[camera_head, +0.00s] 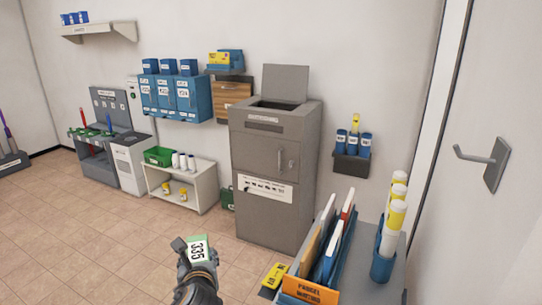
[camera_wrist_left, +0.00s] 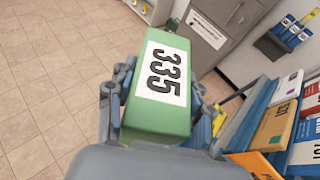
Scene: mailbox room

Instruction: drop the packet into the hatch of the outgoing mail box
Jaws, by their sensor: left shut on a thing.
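The packet (camera_wrist_left: 158,88) is a green box with a white label reading 335. It sits between the fingers of my left gripper (camera_wrist_left: 160,105), which is shut on it. In the head view the packet (camera_head: 197,248) shows at the bottom, held by my left gripper (camera_head: 195,258) above the floor. The outgoing mail box (camera_head: 268,165) is a tall grey cabinet against the back wall, farther off than the packet. Its lid stands up and the hatch (camera_head: 283,105) on top is open. The mail box also shows in the left wrist view (camera_wrist_left: 215,30). My right gripper is not in view.
A grey table (camera_head: 365,270) with a parcel rack (camera_head: 310,290) and a blue cup of tubes (camera_head: 383,262) stands at the right. A yellow item (camera_head: 275,275) lies near its left side. A white shelf (camera_head: 190,190) stands left of the mail box. The tiled floor in front is clear.

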